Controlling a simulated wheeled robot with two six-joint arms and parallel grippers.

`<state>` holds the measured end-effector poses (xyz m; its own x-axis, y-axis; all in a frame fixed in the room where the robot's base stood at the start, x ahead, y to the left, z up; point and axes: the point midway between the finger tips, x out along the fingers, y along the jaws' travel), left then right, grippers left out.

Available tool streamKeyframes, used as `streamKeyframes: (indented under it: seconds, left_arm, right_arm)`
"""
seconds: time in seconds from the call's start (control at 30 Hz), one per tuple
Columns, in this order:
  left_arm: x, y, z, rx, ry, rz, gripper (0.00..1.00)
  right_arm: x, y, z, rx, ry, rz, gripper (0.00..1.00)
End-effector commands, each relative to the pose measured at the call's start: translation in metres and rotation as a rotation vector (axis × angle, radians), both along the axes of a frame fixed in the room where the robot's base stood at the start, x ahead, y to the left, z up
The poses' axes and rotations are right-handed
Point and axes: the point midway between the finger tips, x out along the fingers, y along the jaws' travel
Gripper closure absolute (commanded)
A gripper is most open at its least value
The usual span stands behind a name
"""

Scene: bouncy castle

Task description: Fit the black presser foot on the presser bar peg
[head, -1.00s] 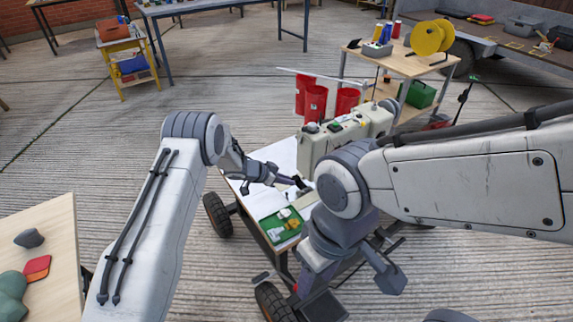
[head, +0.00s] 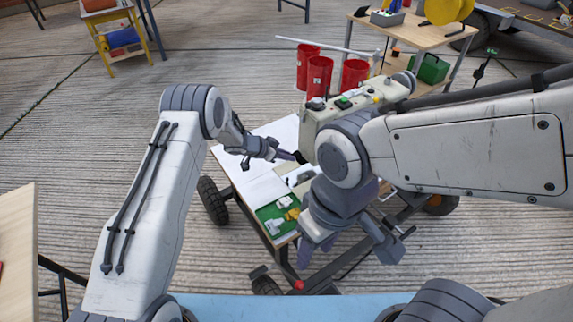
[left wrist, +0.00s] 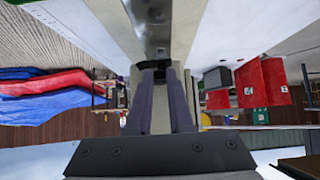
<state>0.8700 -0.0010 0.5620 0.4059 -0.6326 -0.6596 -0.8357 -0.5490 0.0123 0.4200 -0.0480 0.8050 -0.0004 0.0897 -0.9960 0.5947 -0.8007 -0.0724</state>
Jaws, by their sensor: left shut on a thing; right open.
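The beige sewing machine (head: 312,122) stands on the small wheeled table. My left gripper (head: 293,157) is beside its needle end, shut on the black presser foot (head: 300,158), which shows as a small dark piece. In the left wrist view the left gripper (left wrist: 161,92) has a black piece (left wrist: 148,65) at its fingertips, close to the beige machine body (left wrist: 125,25). The presser bar peg cannot be made out, so I cannot tell whether the foot touches it. My right gripper (head: 318,242) is open and empty, in front of the table.
A green tray (head: 268,212) with white and yellow parts lies at the table's front. White sheets (head: 255,178) cover the left of the table. My right arm hides part of the machine and table.

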Motion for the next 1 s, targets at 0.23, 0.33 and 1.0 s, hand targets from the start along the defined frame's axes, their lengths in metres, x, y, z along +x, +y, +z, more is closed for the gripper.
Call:
streamKeyframes:
  seconds: [0.23,0.33,1.0]
  left_arm:
    - [0.000,0.001,-0.027,-0.001,0.000,0.001,1.00]
    - [0.000,0.002,-0.029,-0.001,-0.001,0.002,1.00]
    - [0.000,0.001,-0.074,-0.001,0.000,0.001,1.00]
  right_arm:
    - [0.000,0.000,-0.028,0.000,0.000,0.000,0.50]
    - [0.000,0.000,-0.030,0.000,0.000,0.000,0.50]
    - [0.000,0.000,-0.078,0.000,0.000,0.000,0.50]
